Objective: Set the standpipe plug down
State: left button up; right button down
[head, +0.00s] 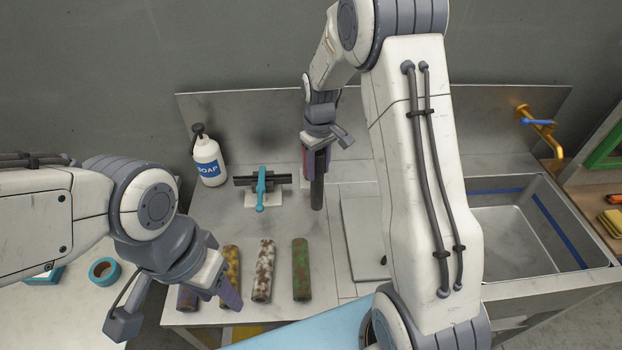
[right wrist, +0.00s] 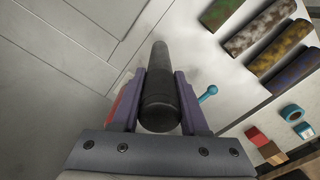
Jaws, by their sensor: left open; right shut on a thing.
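The standpipe plug, a dark grey cylinder (head: 317,192), is upright in my right gripper (head: 318,155), over the metal counter (head: 330,235). I cannot tell whether its lower end touches the counter. In the right wrist view the plug (right wrist: 160,85) lies between the two purple fingers of the right gripper (right wrist: 160,95), which are shut on it. My left gripper (head: 225,290) is open and empty near the counter's front left, beside the row of mottled cylinders. Its fingers partly cover the leftmost cylinder.
Several mottled cylinders (head: 264,270) lie in a row at the front. A teal-handled tool with a black bar (head: 261,185) and a soap bottle (head: 209,160) stand behind. A sink (head: 510,240) with a brass tap (head: 540,128) is at right. My right arm hides part of the counter.

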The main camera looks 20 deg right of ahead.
aim_at(312, 183)
jog(key=f, duration=0.1)
jog(key=a+f+p, duration=0.1)
jog(key=f, duration=0.3)
jog(key=shift+a+p, duration=0.4)
jog(key=shift+f, duration=0.15)
jog(key=shift+c, duration=2.1)
grip_release()
